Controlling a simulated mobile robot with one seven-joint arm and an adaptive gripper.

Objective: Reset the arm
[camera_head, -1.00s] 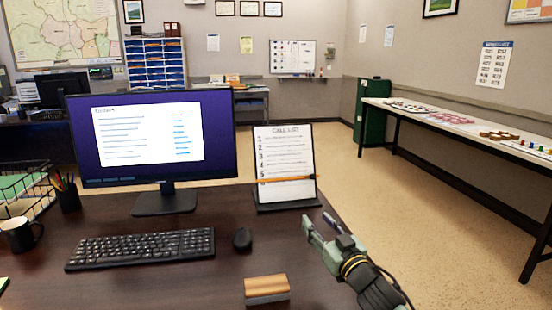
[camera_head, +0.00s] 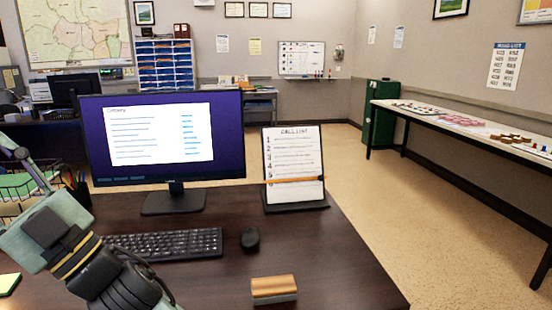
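My gripper (camera_head: 22,165) is at the left edge of the head view, raised over the left side of the desk. My dark wrist and green-grey gripper body fill the lower left. One dark finger shows near the wire tray; the rest of the fingers is cut off or hidden, so I cannot tell whether it is open or shut. My gripper hides the left end of the keyboard (camera_head: 175,244) and the place where the mug stood.
The dark desk (camera_head: 330,265) holds a monitor (camera_head: 165,135), a mouse (camera_head: 250,239), a wood-topped block (camera_head: 274,290), a call list stand (camera_head: 294,165) with a pencil (camera_head: 296,180) across it, a pen cup (camera_head: 77,190) and a wire tray (camera_head: 18,186).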

